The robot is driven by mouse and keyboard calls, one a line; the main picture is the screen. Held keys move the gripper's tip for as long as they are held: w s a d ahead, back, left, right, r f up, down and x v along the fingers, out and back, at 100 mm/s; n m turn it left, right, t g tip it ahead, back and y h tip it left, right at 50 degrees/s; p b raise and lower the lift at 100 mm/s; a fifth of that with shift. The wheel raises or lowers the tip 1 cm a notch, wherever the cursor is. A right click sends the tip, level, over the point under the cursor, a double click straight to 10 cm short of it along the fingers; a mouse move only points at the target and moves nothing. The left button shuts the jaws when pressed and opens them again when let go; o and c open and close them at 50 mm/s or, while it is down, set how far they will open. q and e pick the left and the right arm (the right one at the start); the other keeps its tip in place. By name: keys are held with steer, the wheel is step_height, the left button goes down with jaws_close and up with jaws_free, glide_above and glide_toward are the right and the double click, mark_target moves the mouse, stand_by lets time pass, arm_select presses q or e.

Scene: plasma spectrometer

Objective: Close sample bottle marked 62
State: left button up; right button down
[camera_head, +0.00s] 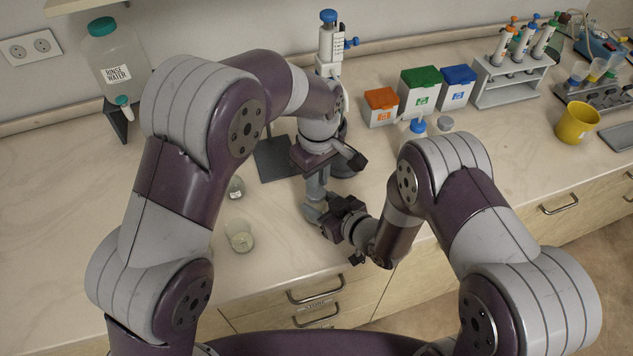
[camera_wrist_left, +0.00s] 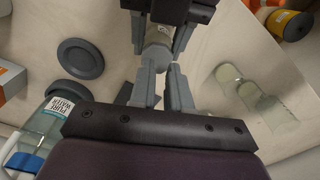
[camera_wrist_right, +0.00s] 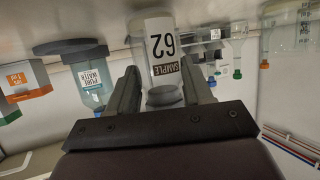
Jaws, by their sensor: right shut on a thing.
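The sample bottle marked 62 (camera_wrist_right: 155,48) is small and clear, with a white label. It stands between the fingers of my right gripper (camera_wrist_right: 160,85), which is shut on it. A grey round piece (camera_wrist_right: 163,96) shows at its end; I cannot tell if it is seated as a cap. In the left wrist view the bottle (camera_wrist_left: 158,50) lies just beyond my left gripper (camera_wrist_left: 163,68). The left fingers have a narrow gap between them, and their tips partly hide the bottle. In the head view the left gripper (camera_head: 312,205) meets the right gripper (camera_head: 335,212) closely.
Two glass vessels (camera_head: 240,237) (camera_head: 236,188) stand left of my grippers. A grey cap (camera_head: 445,124) shows near the bins.

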arm_select(q)
steer(key=shift+r, duration=0.75)
steer(key=o, duration=0.6)
steer(key=shift+c, duration=0.2)
arm_select(e)
steer(key=shift+c, duration=1.9)
jaws_free()
arm_select(q)
steer(key=shift+f, duration=0.25)
arm_select(e)
steer(key=v, duration=1.2)
steer(key=shift+s+d+r, duration=0.15)
steer(key=shift+s+d, duration=0.05)
